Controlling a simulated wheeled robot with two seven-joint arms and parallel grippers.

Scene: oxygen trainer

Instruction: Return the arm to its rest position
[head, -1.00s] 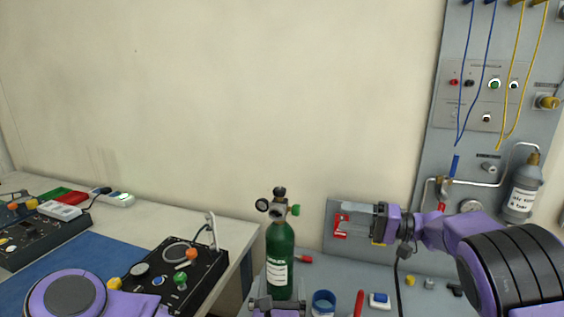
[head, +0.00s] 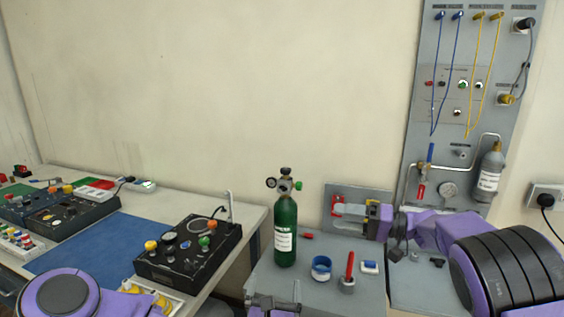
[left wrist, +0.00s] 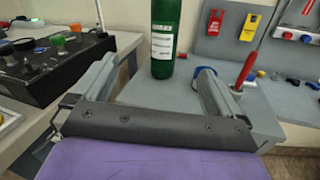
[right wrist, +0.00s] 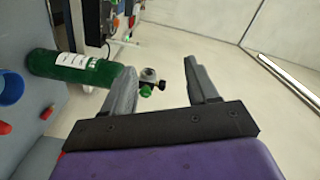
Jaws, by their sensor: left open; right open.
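My left gripper (head: 273,300) is at the bottom edge of the head view, in front of the small bench. In the left wrist view its jaws (left wrist: 155,85) are open and empty, with a green oxygen cylinder (left wrist: 163,38) standing upright beyond them. My right gripper (head: 352,215) is in front of the grey upright board, right of the cylinder (head: 285,232). In the right wrist view its jaws (right wrist: 160,80) are open and hold nothing. The cylinder (right wrist: 75,68) appears sideways there, its valve near the left finger; I cannot tell how far apart they are.
A tall hose panel (head: 465,150) stands at right. A black control box (head: 188,248) and blue mat (head: 95,245) are on the left table.

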